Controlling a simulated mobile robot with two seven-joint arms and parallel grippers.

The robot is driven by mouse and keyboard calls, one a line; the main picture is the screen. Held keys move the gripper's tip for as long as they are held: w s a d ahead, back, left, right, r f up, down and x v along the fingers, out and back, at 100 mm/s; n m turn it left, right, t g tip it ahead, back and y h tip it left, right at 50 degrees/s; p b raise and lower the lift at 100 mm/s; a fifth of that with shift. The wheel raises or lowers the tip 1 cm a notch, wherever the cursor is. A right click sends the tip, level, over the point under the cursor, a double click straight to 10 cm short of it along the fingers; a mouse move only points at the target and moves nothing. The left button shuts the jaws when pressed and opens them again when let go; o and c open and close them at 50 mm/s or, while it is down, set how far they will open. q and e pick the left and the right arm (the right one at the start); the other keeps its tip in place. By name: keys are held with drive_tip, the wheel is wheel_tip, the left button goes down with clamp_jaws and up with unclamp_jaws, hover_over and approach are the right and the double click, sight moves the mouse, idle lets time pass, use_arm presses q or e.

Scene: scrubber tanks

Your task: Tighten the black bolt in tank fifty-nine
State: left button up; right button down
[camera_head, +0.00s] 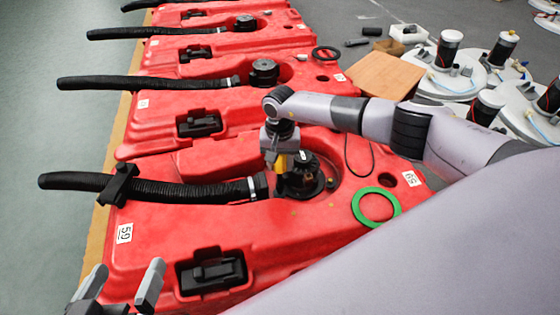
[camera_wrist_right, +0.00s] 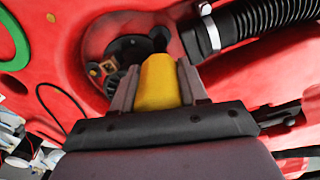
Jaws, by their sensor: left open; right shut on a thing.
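The fitting also shows in the right wrist view (camera_wrist_right: 128,47). I cannot pick out the black bolt for certain. My right gripper (camera_head: 282,160) is over the fitting's left side, pointing down, shut on a yellow object (camera_wrist_right: 158,82) between its fingers. The yellow object hides part of the fitting. My left gripper (camera_head: 122,287) is open and empty at the lower left.
A black hose (camera_head: 190,190) with a clamp runs left from the fitting. A green ring (camera_head: 376,207) lies on the tank to its right. A black latch (camera_head: 211,272) is at the front. More red tanks stand behind; white drums (camera_head: 460,75) are at the upper right.

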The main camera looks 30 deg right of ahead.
drive_tip(key=shift+f+b, duration=0.3)
drive_tip(key=shift+b, duration=0.05)
idle(0.3)
drive_tip(key=shift+f+b, duration=0.25)
drive_tip(key=shift+b, duration=0.05)
drive_tip(key=shift+f+b, duration=0.3)
drive_tip(key=shift+b, duration=0.05)
drive_tip(key=shift+f+b, duration=0.3)
drive_tip(key=shift+b, duration=0.05)
idle(0.3)
